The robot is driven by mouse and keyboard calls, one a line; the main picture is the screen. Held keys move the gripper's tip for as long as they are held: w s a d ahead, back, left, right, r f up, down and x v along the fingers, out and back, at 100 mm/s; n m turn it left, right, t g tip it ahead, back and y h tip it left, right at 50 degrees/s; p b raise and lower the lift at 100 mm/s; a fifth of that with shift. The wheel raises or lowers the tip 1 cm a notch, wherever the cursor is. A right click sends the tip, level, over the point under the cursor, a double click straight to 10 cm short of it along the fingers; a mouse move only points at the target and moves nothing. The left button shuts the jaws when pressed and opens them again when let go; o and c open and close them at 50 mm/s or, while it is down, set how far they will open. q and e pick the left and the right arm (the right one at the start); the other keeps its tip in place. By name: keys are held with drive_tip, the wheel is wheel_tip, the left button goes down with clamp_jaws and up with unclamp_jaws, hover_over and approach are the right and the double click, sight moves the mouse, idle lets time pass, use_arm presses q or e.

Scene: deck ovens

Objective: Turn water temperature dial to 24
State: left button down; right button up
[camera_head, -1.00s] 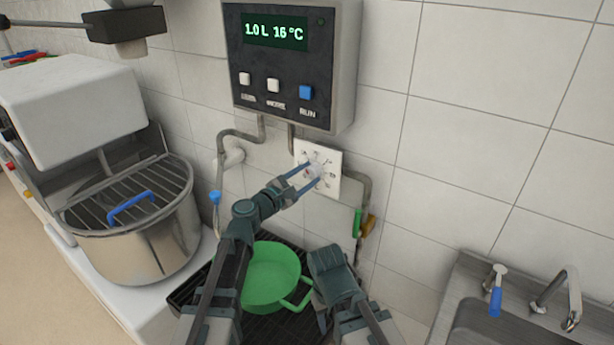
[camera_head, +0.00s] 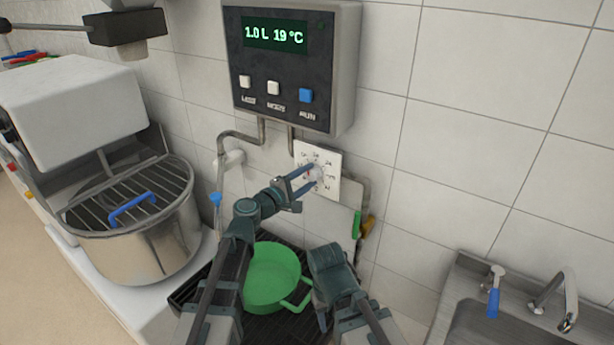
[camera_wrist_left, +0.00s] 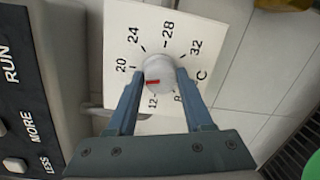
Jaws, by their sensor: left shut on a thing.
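The water temperature dial is a white square plate (camera_head: 329,159) on the tiled wall with a round pale knob (camera_wrist_left: 160,68) in its middle. In the left wrist view the plate shows the numbers 12, 20, 24, 28 and 32, and the knob's red mark points to the lower left, between 12 and 20. My left gripper (camera_head: 309,180) is shut on the knob, one finger on each side. The left finger covers part of the scale there. The display (camera_head: 275,35) above reads 1.0 L 19 °C.
The control box (camera_head: 290,65) with LESS, MORE and RUN buttons hangs just above the dial. A green pot (camera_head: 272,278) stands on a black grate below my left arm. A mixer bowl (camera_head: 140,235) is at left, a sink (camera_head: 480,330) at lower right.

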use_arm(q)
drive_tip(key=m, duration=0.6)
drive_tip(key=shift+s+d+y+p, duration=0.1)
drive_tip(key=shift+s+y+p, duration=0.05)
drive_tip(key=shift+y+p, duration=0.25)
drive_tip(key=m, duration=0.5)
drive_tip(key=shift+y, duration=0.4)
use_arm(e)
drive_tip(key=shift+r, duration=0.6)
use_arm(q)
drive_tip(key=shift+c, duration=1.5)
unclamp_jaws()
